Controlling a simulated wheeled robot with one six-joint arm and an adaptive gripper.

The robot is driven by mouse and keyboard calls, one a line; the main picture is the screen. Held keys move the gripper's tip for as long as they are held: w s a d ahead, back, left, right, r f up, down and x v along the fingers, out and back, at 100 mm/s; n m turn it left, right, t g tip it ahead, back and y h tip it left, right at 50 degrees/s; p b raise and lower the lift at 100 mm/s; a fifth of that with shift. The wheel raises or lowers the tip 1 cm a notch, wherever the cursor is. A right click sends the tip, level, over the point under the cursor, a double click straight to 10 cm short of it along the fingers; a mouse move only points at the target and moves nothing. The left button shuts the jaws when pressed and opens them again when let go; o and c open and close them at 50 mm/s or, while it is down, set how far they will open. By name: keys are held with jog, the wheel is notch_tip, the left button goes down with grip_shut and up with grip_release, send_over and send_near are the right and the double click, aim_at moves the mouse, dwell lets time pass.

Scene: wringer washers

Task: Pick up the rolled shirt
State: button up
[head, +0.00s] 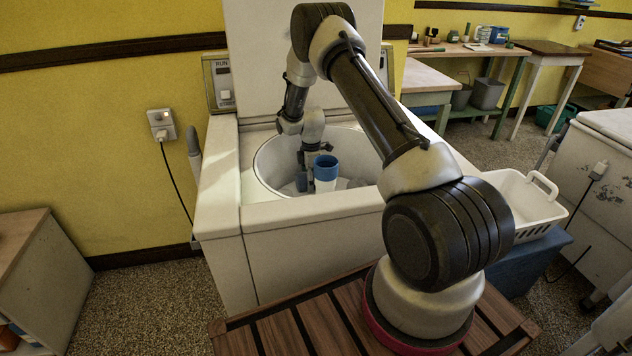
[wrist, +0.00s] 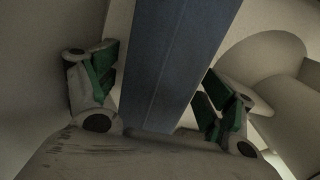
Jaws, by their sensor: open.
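My gripper (head: 309,162) points down inside the tub (head: 270,163) of the white washer. In the wrist view its green-padded fingers (wrist: 160,82) are open. A long, flat-faced blue-grey piece (wrist: 178,50) runs between them, with a gap to each finger. I cannot tell whether this is the rolled shirt. Pale shapes (head: 346,184) lie low in the tub, too small to make out. No thing is clearly recognisable as a rolled shirt.
The washer's lid (head: 262,70) stands open behind the tub. A white basket (head: 526,205) sits on a blue stand (head: 530,262) at right. In the wrist view, large pale rounded forms (wrist: 268,68) lie right of the fingers.

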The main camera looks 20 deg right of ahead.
jog(key=shift+r, duration=0.1)
jog(key=c, duration=1.3)
